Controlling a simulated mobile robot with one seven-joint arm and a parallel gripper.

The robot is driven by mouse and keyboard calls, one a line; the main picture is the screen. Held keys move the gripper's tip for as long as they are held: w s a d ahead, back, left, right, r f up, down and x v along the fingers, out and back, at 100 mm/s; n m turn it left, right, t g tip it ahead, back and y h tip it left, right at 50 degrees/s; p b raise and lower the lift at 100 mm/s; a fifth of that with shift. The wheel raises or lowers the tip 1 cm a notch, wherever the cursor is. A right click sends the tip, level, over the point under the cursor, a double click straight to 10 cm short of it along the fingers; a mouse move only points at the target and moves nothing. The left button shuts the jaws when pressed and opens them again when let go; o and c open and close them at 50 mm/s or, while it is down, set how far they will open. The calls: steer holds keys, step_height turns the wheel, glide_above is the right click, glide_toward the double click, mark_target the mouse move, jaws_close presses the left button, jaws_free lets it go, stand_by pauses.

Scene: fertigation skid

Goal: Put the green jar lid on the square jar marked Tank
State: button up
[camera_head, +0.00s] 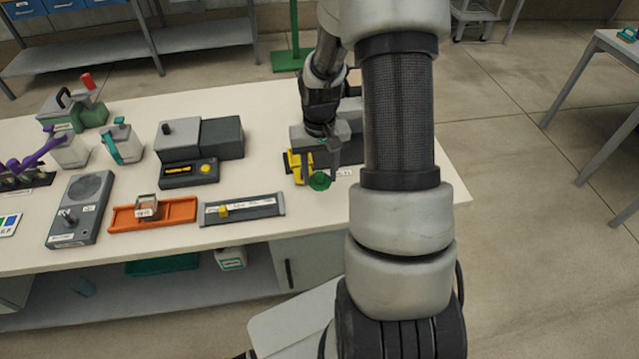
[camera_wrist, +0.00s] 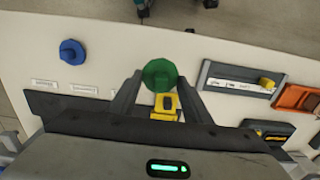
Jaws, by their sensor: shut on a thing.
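My gripper (camera_head: 319,172) is shut on the green jar lid (camera_head: 320,182) over the bench's right part. In the wrist view the round green lid (camera_wrist: 160,72) sits between the two fingertips (camera_wrist: 159,80). A small clear square jar (camera_head: 146,204) with a white label stands in the orange tray (camera_head: 184,212), left of my gripper; its lettering is too small to read surely. Its top looks open. The orange tray also shows at the right edge of the wrist view (camera_wrist: 290,97).
A grey rail with a yellow slider (camera_head: 242,208) lies between my gripper and the orange tray. A yellow piece (camera_head: 301,167) is close beside my gripper. A blue lid-like piece (camera_wrist: 72,51) lies on the bench (camera_wrist: 110,60). A grey boxy device (camera_head: 200,140) stands farther back.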

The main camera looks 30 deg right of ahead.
mark_target(319, 172)
step_height(319, 172, up, 6)
steer(key=p, duration=0.3)
steer(key=shift+f, duration=0.15)
steer(key=shift+f, duration=0.1)
